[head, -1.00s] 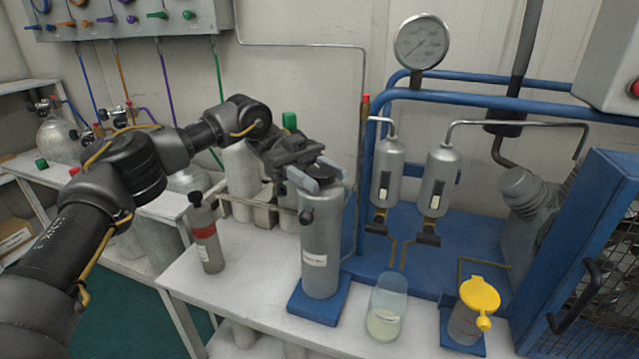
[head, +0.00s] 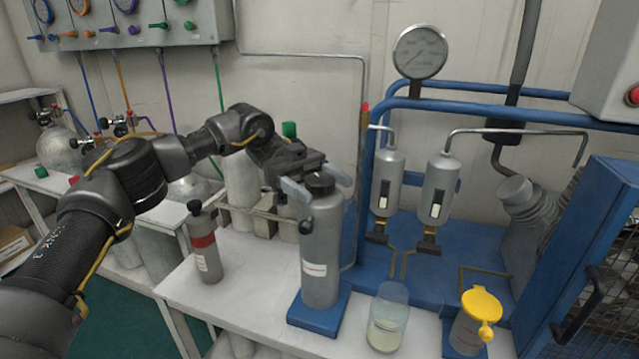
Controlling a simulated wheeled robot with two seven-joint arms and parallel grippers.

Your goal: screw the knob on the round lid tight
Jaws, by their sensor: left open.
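The round lid with its dark knob (head: 320,183) sits on top of a grey upright canister (head: 321,250). The canister stands on a blue base plate (head: 319,311) on the white bench. My left gripper (head: 318,187) is open at the top of the canister, with one pale finger on each side of the knob. I cannot tell whether the fingers touch the knob. The arm partly hides the area behind the lid. My right gripper is not in view.
A small grey bottle with a red band (head: 203,245) stands left of the canister. A clear beaker (head: 387,318) and a yellow-capped container (head: 474,322) stand to the right. A blue frame with two grey cylinders (head: 436,192) rises behind. The front bench strip (head: 240,300) is clear.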

